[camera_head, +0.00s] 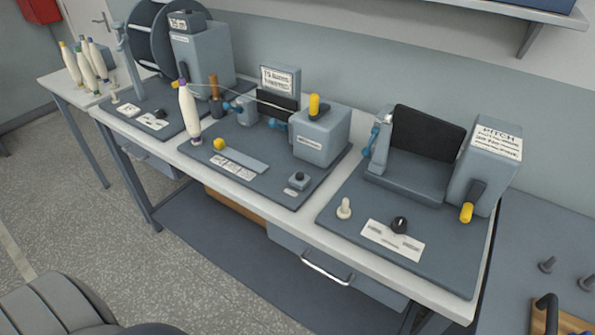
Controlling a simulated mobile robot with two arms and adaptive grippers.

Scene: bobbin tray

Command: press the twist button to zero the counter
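Three grey machines stand on the white-topped bench. A small box with a dark push button (299,179) sits at the front right of the middle machine's base plate (255,165). A black knob (399,224) sits on a white label on the right machine's base plate (345,240). I cannot read which control is the twist button. A small display (179,23) sits on top of the left machine; a white sign (280,80) stands behind the middle one. The counter cannot be told for certain. Neither of my grippers shows in this view.
A white bobbin (188,112) stands upright near the middle machine's left end. Several bobbins (88,70) stand on the left side table. A drawer handle (327,268) projects below the bench's front edge.

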